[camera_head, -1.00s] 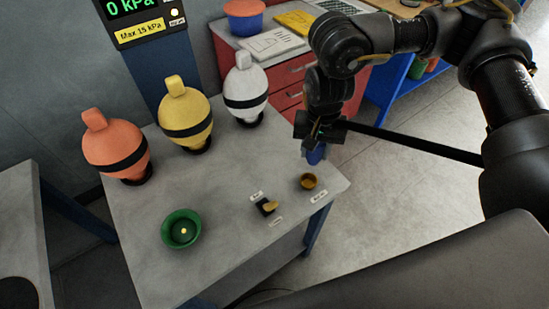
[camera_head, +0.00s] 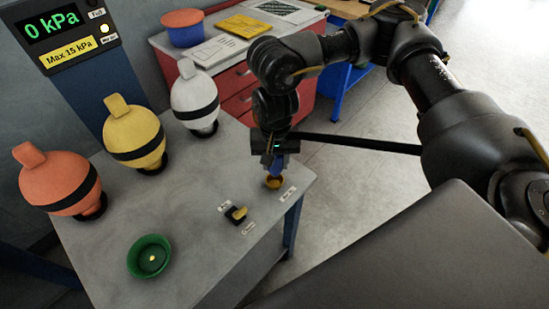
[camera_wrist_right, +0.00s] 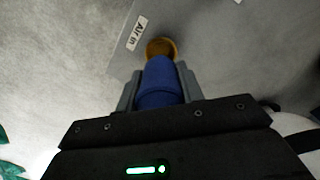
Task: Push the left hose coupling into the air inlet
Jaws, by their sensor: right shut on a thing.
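My right gripper (camera_head: 276,160) is shut on the blue hose coupling (camera_wrist_right: 160,82) at the table's right corner. The coupling also shows in the head view (camera_head: 277,167), pointing down. The brass air inlet (camera_head: 273,183) is a round ring on the table top, directly below the coupling. In the wrist view the inlet (camera_wrist_right: 162,47) shows just beyond the coupling's tip, beside an "Air in" label (camera_wrist_right: 137,33). The coupling's end overlaps the inlet in view; I cannot tell whether it is inside. My left gripper is not in view.
On the table (camera_head: 200,215) stand orange (camera_head: 60,181), yellow (camera_head: 135,136) and white (camera_head: 195,100) bulbs with black bands. A green dish (camera_head: 150,257) and a small yellow-handled valve (camera_head: 238,214) are nearer. A gauge (camera_head: 58,32) reads 0 kPa. Red drawers (camera_head: 235,88) stand behind.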

